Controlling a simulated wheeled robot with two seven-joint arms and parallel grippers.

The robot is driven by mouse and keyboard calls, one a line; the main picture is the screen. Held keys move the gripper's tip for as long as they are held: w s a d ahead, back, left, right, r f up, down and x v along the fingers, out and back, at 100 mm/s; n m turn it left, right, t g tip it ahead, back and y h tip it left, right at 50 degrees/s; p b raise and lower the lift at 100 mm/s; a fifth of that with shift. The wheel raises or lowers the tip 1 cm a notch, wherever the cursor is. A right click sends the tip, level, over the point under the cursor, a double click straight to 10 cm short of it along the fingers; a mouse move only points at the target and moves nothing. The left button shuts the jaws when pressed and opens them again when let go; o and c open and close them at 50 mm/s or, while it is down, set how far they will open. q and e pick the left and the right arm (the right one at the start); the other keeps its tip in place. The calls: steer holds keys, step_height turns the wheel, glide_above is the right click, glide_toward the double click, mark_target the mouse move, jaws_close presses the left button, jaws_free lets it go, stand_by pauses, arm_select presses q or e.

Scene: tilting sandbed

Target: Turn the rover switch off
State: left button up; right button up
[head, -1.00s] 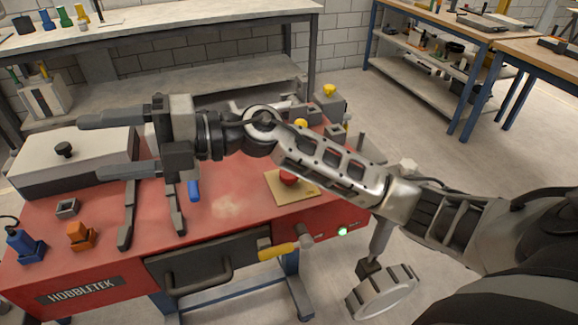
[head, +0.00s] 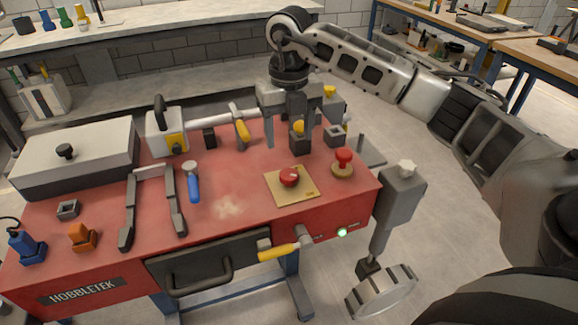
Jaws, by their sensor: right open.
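A round red knob (head: 289,177) with a small pale mark sits on a tan square plate (head: 306,192) on the red bench top (head: 235,165). I take it for the rover switch, but cannot read its label. A green light (head: 342,232) glows on the bench's front face. My right gripper (head: 290,128) is open and points down over the back of the bench, behind the knob and apart from it. My left gripper is not in view.
A red mushroom-shaped knob (head: 343,160) stands right of the plate. A blue-handled tool (head: 193,186), a grey-lidded box (head: 75,158) and a yellow-handled lever (head: 280,250) are left and in front. A grey wheel (head: 382,292) hangs at the right. Bench top around the plate is mostly clear.

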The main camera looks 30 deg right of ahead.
mark_target(289, 174)
step_height(289, 174, down, 10)
steer(key=shift+f+p, duration=0.1)
steer(key=shift+p, duration=0.4)
steer(key=c, duration=1)
